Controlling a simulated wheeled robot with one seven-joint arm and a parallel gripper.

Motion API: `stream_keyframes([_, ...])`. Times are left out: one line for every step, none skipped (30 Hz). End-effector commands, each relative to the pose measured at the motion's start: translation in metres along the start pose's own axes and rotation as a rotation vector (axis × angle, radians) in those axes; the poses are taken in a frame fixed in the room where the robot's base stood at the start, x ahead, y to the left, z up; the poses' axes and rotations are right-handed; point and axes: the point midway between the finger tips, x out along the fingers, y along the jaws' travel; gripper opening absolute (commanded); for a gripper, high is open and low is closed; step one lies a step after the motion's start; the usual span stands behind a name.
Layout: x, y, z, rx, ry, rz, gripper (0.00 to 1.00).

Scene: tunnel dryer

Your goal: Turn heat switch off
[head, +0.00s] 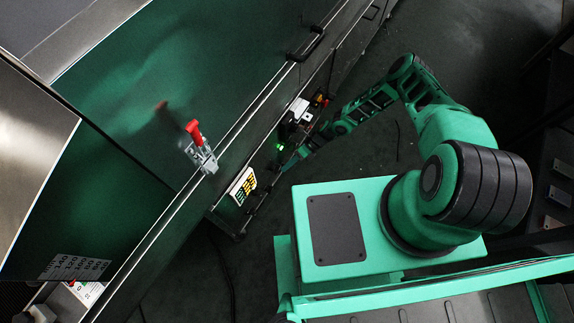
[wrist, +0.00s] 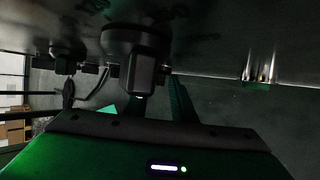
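A black rotary switch with a raised grip bar (wrist: 140,68) is on the panel, just ahead of my gripper in the wrist view. No label on it is readable, so I cannot tell if it is the heat switch. My gripper's dark fingers (wrist: 160,102) are below it and apart, with a gap between them. The switch hides part of the left finger, and contact cannot be told. In the head view my gripper (head: 287,164) is beside the control panel side of the dryer, its fingers small and dark.
A second black switch (wrist: 65,58) is left on the panel, and shiny metal pegs (wrist: 262,68) are at right.

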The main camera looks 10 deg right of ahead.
Motion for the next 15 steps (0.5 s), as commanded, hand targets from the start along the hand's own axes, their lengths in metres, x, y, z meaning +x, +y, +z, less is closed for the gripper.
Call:
stream_keyframes([-0.0006,-0.0019,0.0001,0.0,0.0,-0.004,0.01])
stream_keyframes([-0.0007,-0.002,0.0001,0.0,0.0,-0.004,0.01])
stream_keyframes([-0.0007,-0.0022,0.0001,0.0,-0.001,-0.005,0.01])
stream_keyframes([-0.0008,-0.0023,0.0001,0.0,-0.001,-0.005,0.01])
stream_keyframes([-0.0008,-0.0022,0.0002,0.0,-0.001,-0.007,0.01])
stream_keyframes([-0.0008,-0.0021,0.0003,-0.002,-0.001,-0.013,0.01])
stream_keyframes([-0.0007,-0.0018,0.0003,-0.005,0.0,-0.02,0.01])
stream_keyframes([-0.0007,-0.0015,0.0003,-0.009,0.0,-0.029,0.01])
stream_keyframes([-0.0008,-0.0015,0.0008,-0.015,-0.001,-0.044,0.01])
stream_keyframes([-0.0007,-0.0009,0.0009,-0.02,-0.001,-0.055,0.01])
stream_keyframes([-0.0007,-0.0007,0.001,-0.025,-0.001,-0.067,0.01])
stream_keyframes([-0.0007,-0.0008,0.001,-0.03,-0.002,-0.083,0.01])
stream_keyframes([-0.0006,-0.0003,0.0006,-0.034,-0.001,-0.093,0.01])
stream_keyframes([-0.0008,-0.0005,0.0006,-0.038,-0.001,-0.103,0.01])
stream_keyframes([-0.001,-0.0007,0.0006,-0.042,-0.001,-0.113,0.01])
